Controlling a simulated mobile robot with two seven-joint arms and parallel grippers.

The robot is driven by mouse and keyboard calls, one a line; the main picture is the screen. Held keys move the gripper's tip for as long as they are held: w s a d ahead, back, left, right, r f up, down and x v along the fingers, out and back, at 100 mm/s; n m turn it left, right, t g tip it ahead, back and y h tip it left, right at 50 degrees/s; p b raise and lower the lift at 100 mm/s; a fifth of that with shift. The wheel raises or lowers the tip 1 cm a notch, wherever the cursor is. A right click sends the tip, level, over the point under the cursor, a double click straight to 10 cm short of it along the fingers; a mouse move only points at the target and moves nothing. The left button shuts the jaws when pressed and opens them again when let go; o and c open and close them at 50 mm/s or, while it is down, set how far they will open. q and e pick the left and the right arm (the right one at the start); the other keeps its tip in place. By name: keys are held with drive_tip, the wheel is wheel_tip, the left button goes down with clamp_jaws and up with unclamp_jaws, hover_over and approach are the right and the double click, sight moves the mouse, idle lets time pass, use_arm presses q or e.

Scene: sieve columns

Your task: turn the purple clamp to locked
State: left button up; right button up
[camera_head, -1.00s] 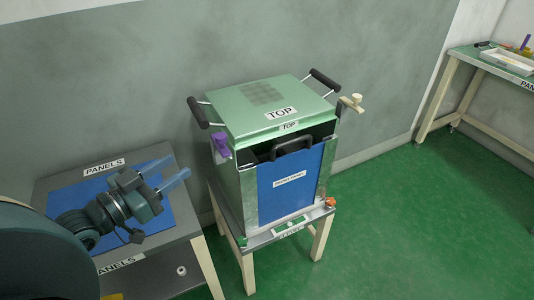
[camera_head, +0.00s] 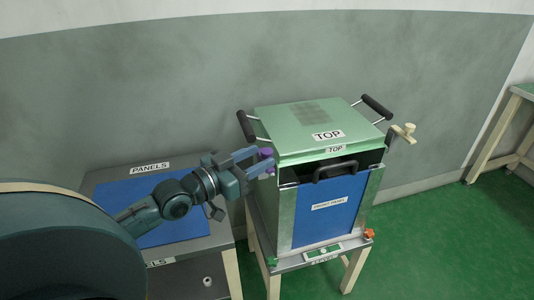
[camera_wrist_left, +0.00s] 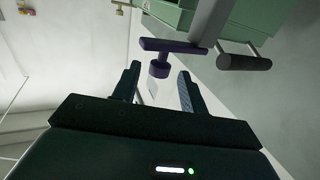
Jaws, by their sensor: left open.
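The purple clamp (camera_head: 266,155) sits at the upper left corner of the metal box, just below the green lid marked TOP (camera_head: 300,120). In the left wrist view the purple clamp (camera_wrist_left: 160,68) shows as a bar with a round knob, just beyond and between my fingertips. My left gripper (camera_head: 258,160) is open, with its fingers reaching to the clamp from the left; part of the clamp is hidden behind them in the head view. I cannot tell whether they touch it. My right gripper is not in view.
The box has a blue front panel (camera_head: 328,207) with a black handle and stands on a small table. Black lid handles (camera_head: 246,126) stick out near the clamp. A cream knob (camera_head: 404,132) is on the right side. A PANELS table (camera_head: 205,262) stands left.

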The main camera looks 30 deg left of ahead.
sight(263, 156)
use_arm(q)
drive_tip(key=shift+x, duration=1.75)
clamp_jaws()
